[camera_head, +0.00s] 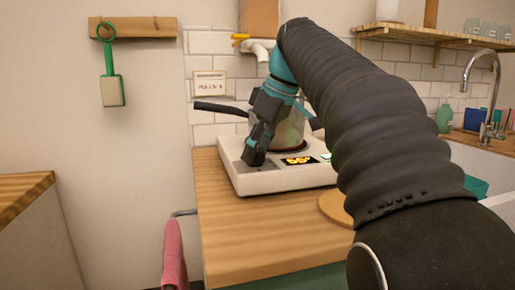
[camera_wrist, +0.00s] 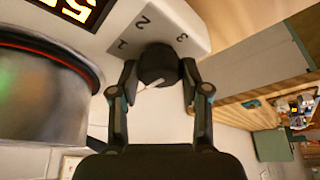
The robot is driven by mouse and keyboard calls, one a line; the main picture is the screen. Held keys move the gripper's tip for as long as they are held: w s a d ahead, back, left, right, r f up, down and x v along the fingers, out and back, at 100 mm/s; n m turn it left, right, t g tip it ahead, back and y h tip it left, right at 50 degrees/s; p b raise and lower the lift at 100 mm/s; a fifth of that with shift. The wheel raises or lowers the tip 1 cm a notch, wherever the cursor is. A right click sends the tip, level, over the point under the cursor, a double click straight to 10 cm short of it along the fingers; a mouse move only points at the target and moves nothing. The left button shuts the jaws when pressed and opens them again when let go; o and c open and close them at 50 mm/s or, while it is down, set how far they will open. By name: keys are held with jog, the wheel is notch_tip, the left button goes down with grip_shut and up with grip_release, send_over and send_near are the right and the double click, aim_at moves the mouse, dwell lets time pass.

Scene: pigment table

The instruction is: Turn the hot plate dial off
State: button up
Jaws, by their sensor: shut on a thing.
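The hot plate (camera_head: 285,178) is a white slab on the wooden counter, with a lit orange-yellow display (camera_head: 299,160) on its front. Its black dial (camera_wrist: 157,65) shows in the wrist view, with the numerals 1, 2 and 3 printed around it and a pale mark on its face. My gripper (camera_head: 253,156) reaches down to the left part of the hot plate and hides the dial in the head view. In the wrist view my gripper (camera_wrist: 160,78) has its two fingers on either side of the dial, shut on it. The dial's exact setting is hard to read.
A metal pot (camera_head: 291,130) stands on the hot plate, close beside my gripper; a black handle (camera_head: 218,108) sticks out left. A round wooden board (camera_head: 334,208) lies in front, partly behind my arm. A pink cloth (camera_head: 174,255) hangs at the counter's left edge.

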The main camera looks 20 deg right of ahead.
dwell(0.3)
jog(key=o, duration=1.1)
jog(key=shift+v, duration=3.75)
